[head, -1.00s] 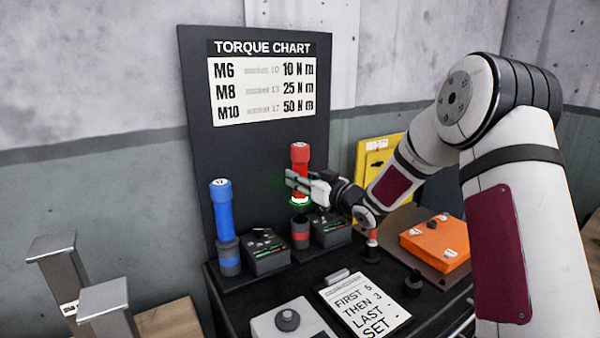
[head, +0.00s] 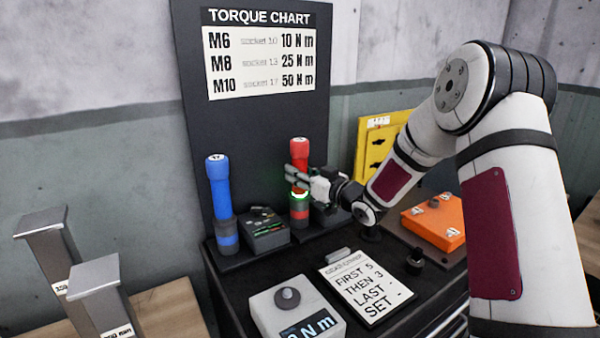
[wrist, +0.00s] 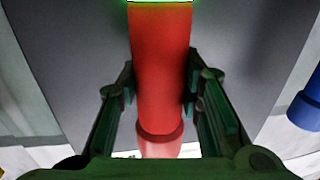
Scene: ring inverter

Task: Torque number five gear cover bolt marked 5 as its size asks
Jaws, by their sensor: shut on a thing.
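The red torque driver (head: 299,150) stands upright at the back of the bench, in line with its dark red-banded holder (head: 300,213). My gripper (head: 298,180) is shut around its red body, just above a lit green ring. I cannot tell whether the driver's foot is fully seated. In the wrist view the red driver (wrist: 160,75) sits between both fingers (wrist: 160,98). The orange gear cover (head: 433,222) lies at the right with several small labelled bolts on it. Their marks are too small to read, so the 5 cannot be picked out.
A blue driver (head: 220,185) stands left, beside a dark control box (head: 262,230). The torque chart (head: 262,75) stands behind. In front are a note card (head: 365,290) and a grey box with a knob (head: 295,310). A yellow panel (head: 380,145) stands behind my arm.

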